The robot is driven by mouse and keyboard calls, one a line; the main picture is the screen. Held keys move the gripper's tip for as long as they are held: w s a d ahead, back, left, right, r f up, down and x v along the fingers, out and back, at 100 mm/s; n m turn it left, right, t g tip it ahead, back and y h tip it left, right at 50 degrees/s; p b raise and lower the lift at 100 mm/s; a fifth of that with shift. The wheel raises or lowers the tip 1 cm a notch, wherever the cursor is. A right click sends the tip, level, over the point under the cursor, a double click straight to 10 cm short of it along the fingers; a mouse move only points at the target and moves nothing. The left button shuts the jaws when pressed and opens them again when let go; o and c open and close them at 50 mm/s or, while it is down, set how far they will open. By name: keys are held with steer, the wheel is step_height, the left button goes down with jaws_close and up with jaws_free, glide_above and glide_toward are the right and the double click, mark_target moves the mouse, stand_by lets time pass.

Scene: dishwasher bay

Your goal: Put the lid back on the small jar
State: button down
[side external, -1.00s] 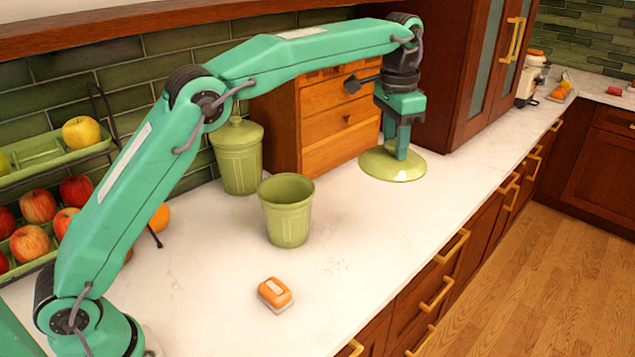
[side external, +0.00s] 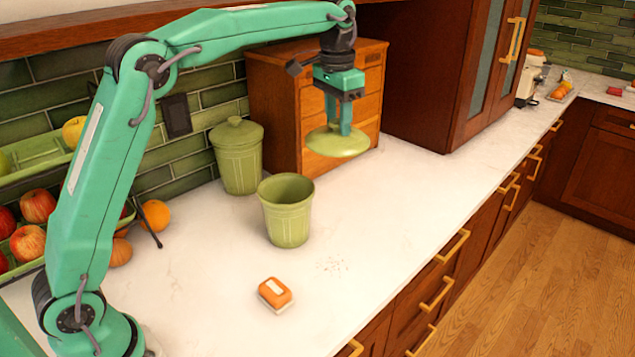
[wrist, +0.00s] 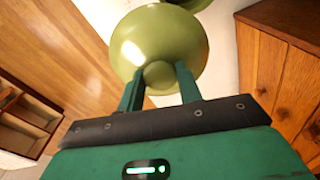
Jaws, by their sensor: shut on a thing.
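The small jar (side external: 287,212) is light green, ribbed and open at the top. It stands upright on the counter. Its lid (side external: 338,143) is a shiny green disc, also large in the wrist view (wrist: 160,42). My gripper (side external: 341,128) is shut on the lid's knob and holds the lid roughly level in the air. The lid is to the right of the jar and higher than its rim, apart from it. In the wrist view, a green edge (wrist: 192,4) shows behind the lid, mostly hidden.
A larger lidded green jar (side external: 237,158) stands behind the open one. A wooden drawer box (side external: 285,105) is close behind the lid. An orange and white block (side external: 275,294) lies in front. A fruit rack (side external: 45,160) is at left. The front counter is mostly clear.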

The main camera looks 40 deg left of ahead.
steer(key=s+a+n, duration=0.3)
steer(key=s+a, duration=0.4)
steer(key=a, duration=0.3)
steer(key=shift+w+d+f, duration=0.1)
steer(key=shift+f, duration=1.3)
steer(key=shift+w+d+f, duration=0.1)
steer(key=shift+f, duration=1.3)
steer(key=shift+f, duration=0.15)
steer(key=shift+f, duration=2.75)
steer(key=shift+f, duration=0.45)
steer(key=shift+c, duration=2)
jaws_free()
